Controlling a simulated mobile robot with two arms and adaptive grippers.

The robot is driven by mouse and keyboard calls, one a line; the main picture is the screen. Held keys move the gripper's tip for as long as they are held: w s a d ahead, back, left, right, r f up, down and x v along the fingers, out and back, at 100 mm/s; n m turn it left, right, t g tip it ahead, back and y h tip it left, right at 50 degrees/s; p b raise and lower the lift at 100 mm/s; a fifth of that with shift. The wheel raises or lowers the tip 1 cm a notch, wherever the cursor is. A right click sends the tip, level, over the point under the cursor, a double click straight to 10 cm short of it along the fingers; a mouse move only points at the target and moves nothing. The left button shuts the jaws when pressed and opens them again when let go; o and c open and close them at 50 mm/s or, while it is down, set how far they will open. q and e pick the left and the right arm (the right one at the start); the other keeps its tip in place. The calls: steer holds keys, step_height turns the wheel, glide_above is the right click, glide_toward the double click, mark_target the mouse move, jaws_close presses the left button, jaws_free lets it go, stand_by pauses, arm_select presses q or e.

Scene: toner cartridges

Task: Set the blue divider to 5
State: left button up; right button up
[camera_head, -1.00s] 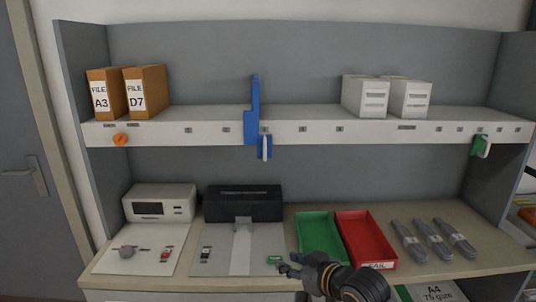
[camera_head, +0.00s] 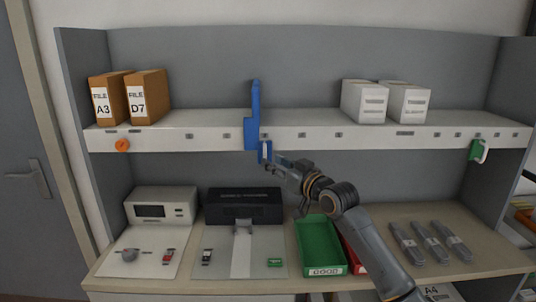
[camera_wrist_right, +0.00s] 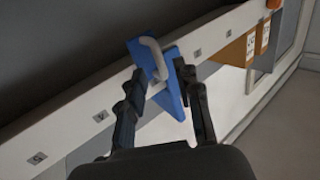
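The blue divider (camera_head: 253,118) stands upright on the shelf, its lower front part with a pale handle hanging over the white shelf edge. In the right wrist view the blue part (camera_wrist_right: 168,84) and its pale curved handle (camera_wrist_right: 154,57) show close up. My right gripper (camera_head: 270,165) is at the handle, just below the shelf edge. In the right wrist view its fingers (camera_wrist_right: 160,80) are apart, one on each side of the handle, with gaps visible; I cannot tell whether either touches. My left gripper is out of view.
The white shelf edge (camera_head: 370,138) carries small number tags, too small to read surely. Files (camera_head: 147,97) and white boxes (camera_head: 364,103) stand above. A green tray (camera_head: 319,245) lies below my right arm.

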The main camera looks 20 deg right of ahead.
steer(key=shift+p+x, duration=0.4)
steer(key=shift+x, duration=1.5)
steer(key=shift+c, duration=0.2)
jaws_close()
